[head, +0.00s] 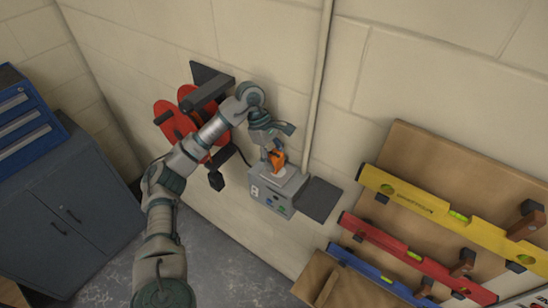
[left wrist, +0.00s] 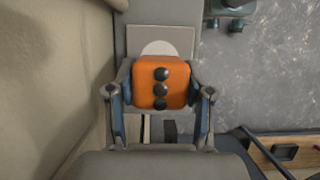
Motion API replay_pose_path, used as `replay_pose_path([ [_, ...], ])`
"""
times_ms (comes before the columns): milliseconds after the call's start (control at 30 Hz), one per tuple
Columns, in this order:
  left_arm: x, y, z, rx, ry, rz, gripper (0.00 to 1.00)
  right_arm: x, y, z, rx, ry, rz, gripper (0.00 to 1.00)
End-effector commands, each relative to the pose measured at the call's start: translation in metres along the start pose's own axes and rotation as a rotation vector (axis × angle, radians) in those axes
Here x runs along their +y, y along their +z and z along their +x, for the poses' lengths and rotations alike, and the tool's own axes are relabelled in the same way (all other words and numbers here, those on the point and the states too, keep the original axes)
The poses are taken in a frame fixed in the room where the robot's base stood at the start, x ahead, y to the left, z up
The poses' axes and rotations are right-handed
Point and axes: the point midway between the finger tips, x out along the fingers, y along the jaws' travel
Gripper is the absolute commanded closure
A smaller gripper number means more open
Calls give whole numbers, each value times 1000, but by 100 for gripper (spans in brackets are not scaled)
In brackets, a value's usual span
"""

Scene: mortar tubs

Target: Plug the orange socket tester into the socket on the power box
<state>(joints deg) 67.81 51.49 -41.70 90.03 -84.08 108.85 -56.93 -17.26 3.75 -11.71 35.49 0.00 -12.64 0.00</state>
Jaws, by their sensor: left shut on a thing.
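The orange socket tester (head: 277,158) is between the fingers of my left gripper (head: 274,148), just above the top of the grey power box (head: 272,192). In the left wrist view the tester (left wrist: 160,83) shows dark round knobs in a row, and both fingers of my left gripper (left wrist: 159,100) press on its sides. A pale round patch on the box top shows beside the tester in both views. The socket face is mostly hidden, and I cannot tell whether the tester touches the box. My right gripper is not in view.
A red cable reel (head: 172,120) hangs on the wall left of the box. A dark shelf plate (head: 319,199) is right of it, and a vertical pipe (head: 320,85) runs behind. Spirit levels (head: 430,212) hang on a wooden board at right. A blue-grey cabinet (head: 70,210) stands left.

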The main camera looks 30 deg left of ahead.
Motion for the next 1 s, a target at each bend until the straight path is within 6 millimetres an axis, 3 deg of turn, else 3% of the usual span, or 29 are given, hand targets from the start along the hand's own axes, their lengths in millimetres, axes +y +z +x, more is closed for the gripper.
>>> replay_pose_path([
  [233, 0, 4, 0, 3, 0, 3, 79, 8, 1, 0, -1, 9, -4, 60],
  [567, -2, -6, -2, -3, 1, 2, 79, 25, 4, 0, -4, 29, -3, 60],
  [1000, -2, -4, -2, 0, 0, 3, 79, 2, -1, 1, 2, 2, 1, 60],
])
